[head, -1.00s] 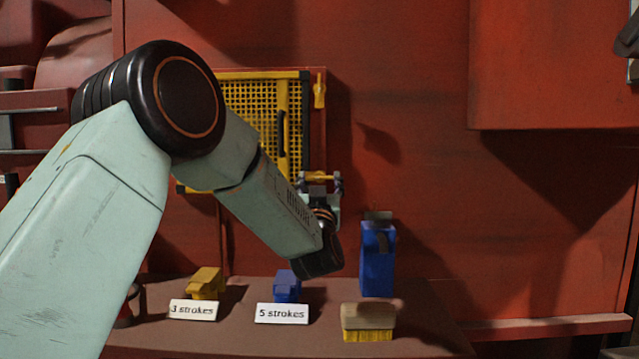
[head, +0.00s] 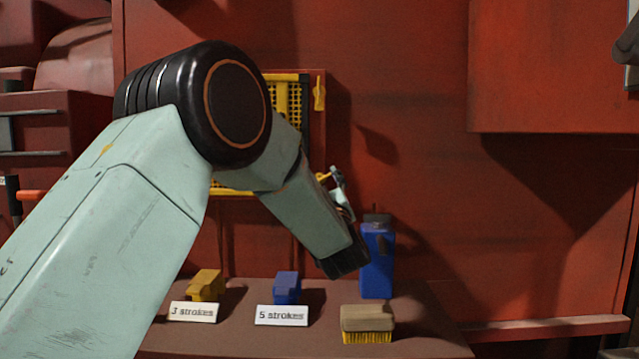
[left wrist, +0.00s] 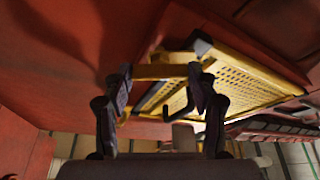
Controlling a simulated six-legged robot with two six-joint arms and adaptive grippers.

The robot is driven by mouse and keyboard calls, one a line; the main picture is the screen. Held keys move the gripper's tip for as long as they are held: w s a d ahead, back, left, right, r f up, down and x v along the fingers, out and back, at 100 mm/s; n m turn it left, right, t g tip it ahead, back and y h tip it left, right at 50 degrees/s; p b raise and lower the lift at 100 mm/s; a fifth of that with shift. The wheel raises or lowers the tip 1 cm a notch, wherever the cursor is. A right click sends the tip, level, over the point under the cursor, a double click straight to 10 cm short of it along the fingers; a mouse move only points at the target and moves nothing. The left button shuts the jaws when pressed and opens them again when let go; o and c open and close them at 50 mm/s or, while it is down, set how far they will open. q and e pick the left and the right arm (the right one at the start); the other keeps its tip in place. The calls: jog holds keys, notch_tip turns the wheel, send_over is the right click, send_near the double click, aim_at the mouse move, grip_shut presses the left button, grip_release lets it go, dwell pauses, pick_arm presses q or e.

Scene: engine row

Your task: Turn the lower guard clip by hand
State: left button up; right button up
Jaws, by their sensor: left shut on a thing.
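The lower guard clip (head: 323,177) is a small yellow bar at the lower right corner of the yellow mesh guard (head: 287,97). In the head view only a short piece of it shows past my arm. My left gripper (head: 336,182) is shut on it. In the left wrist view the clip (left wrist: 160,71) runs across between the two dark fingers. The upper guard clip (head: 319,92) stands upright beside the guard's upper right corner. My forearm hides much of the guard. My right gripper does not show.
A shelf (head: 240,342) below holds a yellow block (head: 206,284), a blue block (head: 286,286), a "3 strokes" card (head: 193,312), a "5 strokes" card (head: 281,315), a brush (head: 367,320) and a blue bottle (head: 377,265). The bottle is close behind my left wrist in the picture.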

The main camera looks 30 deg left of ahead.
pick_arm(q)
jog(key=n+g+p, duration=0.1)
jog(key=n+g, duration=0.1)
jog(key=n, duration=0.3)
jog(key=n+g+p, duration=0.1)
jog(key=n+g, duration=0.1)
jog(key=n, duration=0.2)
jog(key=r+n+g+p, duration=0.1)
jog(key=n, duration=0.4)
jog(key=shift+w+d+r+n+g, duration=0.1)
jog(key=shift+w+d+n+g, duration=0.1)
jog(key=shift+n+g, duration=0.15)
jog(key=o, duration=1.1)
jog(key=shift+w+a+f, duration=0.1)
jog(key=shift+f, duration=0.15)
jog(key=shift+o, duration=0.2)
